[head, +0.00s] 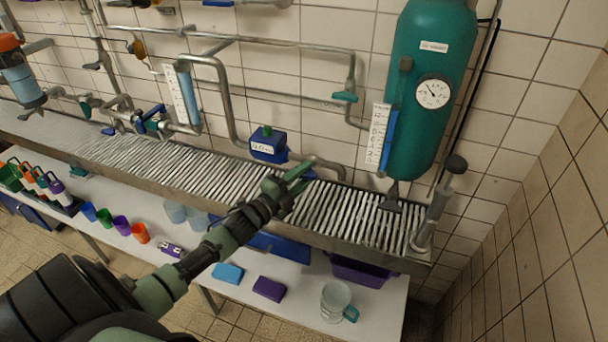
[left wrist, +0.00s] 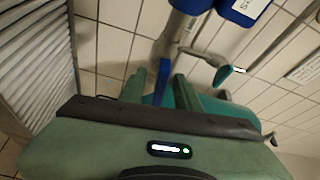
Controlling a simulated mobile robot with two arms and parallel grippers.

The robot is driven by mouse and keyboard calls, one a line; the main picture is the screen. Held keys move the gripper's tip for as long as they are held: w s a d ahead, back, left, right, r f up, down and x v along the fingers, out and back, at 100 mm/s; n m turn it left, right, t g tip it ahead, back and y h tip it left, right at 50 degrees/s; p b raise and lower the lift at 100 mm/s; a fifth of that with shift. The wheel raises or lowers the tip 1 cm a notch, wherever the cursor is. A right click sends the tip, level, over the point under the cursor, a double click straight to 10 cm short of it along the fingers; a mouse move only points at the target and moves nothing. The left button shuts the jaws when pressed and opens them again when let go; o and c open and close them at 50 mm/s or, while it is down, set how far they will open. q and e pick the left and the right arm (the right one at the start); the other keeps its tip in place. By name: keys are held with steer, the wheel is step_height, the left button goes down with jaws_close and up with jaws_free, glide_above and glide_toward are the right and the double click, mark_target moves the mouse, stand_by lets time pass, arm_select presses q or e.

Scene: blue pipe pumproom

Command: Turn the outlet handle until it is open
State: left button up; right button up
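A blue lever handle (head: 308,174) sits on the grey pipe just right of the blue pump box (head: 268,146); I take it to be the outlet handle. My left gripper (head: 294,180) is at this handle, with its green fingers spread apart. In the left wrist view the blue handle (left wrist: 162,80) shows between the two fingertips (left wrist: 158,88), close to the right finger. I cannot tell whether it touches. The handle's lower part is hidden behind the gripper body. My right gripper is not in view.
A ribbed metal grating (head: 213,170) runs below the pipes. A teal tank (head: 428,90) with a gauge (head: 433,93) stands at the right. A teal valve handle (head: 344,97) is on the upper pipe. Cups, blocks and a glass jug (head: 337,301) stand on the lower white shelf.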

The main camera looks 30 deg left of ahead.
arm_select(q)
jaws_close()
steer(key=shift+f, duration=0.1)
steer(key=n+t+b, duration=0.1)
steer(key=n+b, duration=0.1)
steer(key=n, duration=0.2)
steer(key=shift+f+y+b, duration=0.15)
steer(key=shift+y+b, duration=0.15)
steer(key=shift+y, duration=0.1)
steer(key=n+t+y+b, duration=0.1)
steer(key=n, duration=0.3)
steer(key=shift+t+b, duration=0.3)
steer(key=shift+b, duration=0.05)
steer(key=n+y, duration=0.1)
steer(key=n, duration=0.2)
steer(key=n+t+y+b, duration=0.1)
steer(key=n+y, duration=0.1)
steer(key=n, duration=0.1)
steer(key=shift+r+n+y, duration=0.1)
steer(key=shift+n+y, duration=0.8)
steer(key=shift+n, duration=0.75)
steer(key=shift+r+n+y, duration=0.1)
steer(key=shift+n+y, duration=0.8)
steer(key=shift+n, duration=1.05)
